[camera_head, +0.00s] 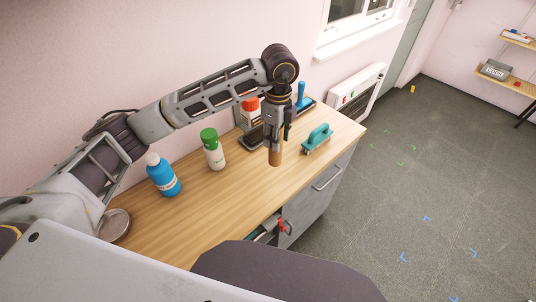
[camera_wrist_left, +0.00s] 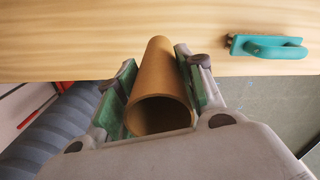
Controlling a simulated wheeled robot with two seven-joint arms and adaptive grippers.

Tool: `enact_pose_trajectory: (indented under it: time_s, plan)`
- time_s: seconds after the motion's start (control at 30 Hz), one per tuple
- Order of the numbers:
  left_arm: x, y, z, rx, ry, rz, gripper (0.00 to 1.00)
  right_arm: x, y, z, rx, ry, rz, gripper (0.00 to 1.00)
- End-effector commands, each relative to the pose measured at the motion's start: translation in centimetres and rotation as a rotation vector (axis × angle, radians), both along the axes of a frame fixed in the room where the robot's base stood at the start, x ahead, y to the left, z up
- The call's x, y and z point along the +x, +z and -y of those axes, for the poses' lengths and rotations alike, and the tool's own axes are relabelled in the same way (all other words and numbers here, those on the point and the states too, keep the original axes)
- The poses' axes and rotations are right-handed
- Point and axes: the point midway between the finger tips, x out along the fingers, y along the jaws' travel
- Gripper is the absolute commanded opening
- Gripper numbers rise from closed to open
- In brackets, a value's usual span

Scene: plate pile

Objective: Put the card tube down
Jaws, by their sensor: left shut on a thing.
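The card tube (camera_head: 275,152) is a brown hollow cylinder. It hangs upright below my left gripper (camera_head: 277,133) in the head view, over the wooden worktop (camera_head: 229,209). The tube also shows in the left wrist view (camera_wrist_left: 160,78), where its open end faces the camera. There the left gripper's green-padded fingers (camera_wrist_left: 164,88) are shut on both sides of it. Whether the tube's lower end touches the worktop cannot be told. My right gripper is not in view.
A teal-handled brush (camera_head: 317,138) stands right of the tube. A green-capped white bottle (camera_head: 212,150), a blue bottle (camera_head: 163,176) and a dark tray (camera_head: 252,138) stand towards the wall. A round dish (camera_head: 115,226) is at the left. The front middle of the worktop is clear.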

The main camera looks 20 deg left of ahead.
Motion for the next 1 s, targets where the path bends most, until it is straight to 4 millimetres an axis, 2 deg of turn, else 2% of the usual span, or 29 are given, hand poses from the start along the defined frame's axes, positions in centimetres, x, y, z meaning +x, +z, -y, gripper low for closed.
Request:
enact_pose_trajectory:
  time_s: [0.2, 0.4, 0.7, 1.0]
  plan:
    - [0.0, -2.6, -0.1, 0.002, 0.001, -0.002, 0.25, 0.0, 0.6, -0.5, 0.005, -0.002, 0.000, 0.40]
    - [0.0, -3.3, 0.0, 0.000, 0.001, 0.000, 0.25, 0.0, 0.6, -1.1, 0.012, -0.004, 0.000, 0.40]
    - [0.0, -3.6, 0.0, 0.000, 0.001, -0.001, 0.25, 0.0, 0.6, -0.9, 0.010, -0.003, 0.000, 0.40]
    - [0.0, -6.4, 0.0, 0.002, 0.001, -0.003, 0.25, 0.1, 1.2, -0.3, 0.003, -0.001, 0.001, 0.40]
